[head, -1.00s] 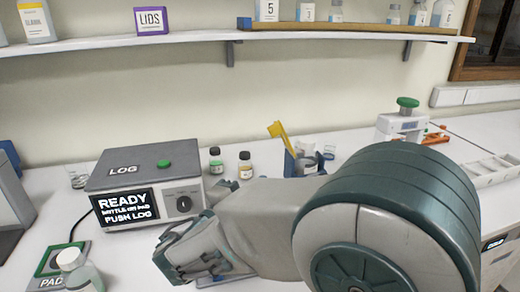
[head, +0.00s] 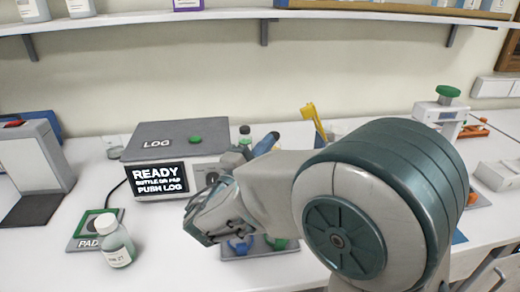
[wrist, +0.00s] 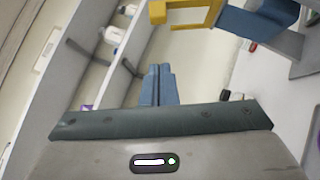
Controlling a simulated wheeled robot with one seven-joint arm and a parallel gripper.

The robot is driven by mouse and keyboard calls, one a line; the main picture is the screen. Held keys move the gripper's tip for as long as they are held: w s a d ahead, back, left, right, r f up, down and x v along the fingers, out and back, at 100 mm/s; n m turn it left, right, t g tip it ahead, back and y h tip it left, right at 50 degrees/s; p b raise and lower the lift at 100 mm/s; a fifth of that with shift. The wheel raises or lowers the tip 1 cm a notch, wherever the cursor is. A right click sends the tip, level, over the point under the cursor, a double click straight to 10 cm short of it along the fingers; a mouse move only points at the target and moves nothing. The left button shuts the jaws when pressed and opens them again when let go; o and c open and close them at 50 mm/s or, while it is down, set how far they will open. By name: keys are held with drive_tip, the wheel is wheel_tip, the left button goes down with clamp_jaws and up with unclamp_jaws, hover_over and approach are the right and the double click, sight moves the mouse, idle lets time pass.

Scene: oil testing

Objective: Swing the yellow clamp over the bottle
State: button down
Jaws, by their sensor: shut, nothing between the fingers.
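The yellow clamp (head: 315,122) stands raised at a slant behind my arm in the head view. In the wrist view the yellow clamp (wrist: 190,14) is at the top, joined to a blue mount (wrist: 258,20). My gripper (wrist: 157,84) is shut and empty, its blue fingers together, apart from the clamp in the picture. In the head view the gripper (head: 268,139) points up and right, left of the clamp. My arm hides the clamp's base and any bottle in it.
The grey log box (head: 170,143) reads READY. A labelled bottle (head: 117,243) stands beside the green-edged pad (head: 92,227). A wall shelf (head: 220,15) runs above. A green-topped device (head: 443,108) stands at right.

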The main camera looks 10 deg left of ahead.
drive_tip(key=w+d+r+p, duration=0.2)
drive_tip(key=w+d+r, duration=0.1)
drive_tip(key=w+d, duration=0.2)
drive_tip(key=shift+d, duration=0.25)
drive_tip(key=shift+r, duration=0.15)
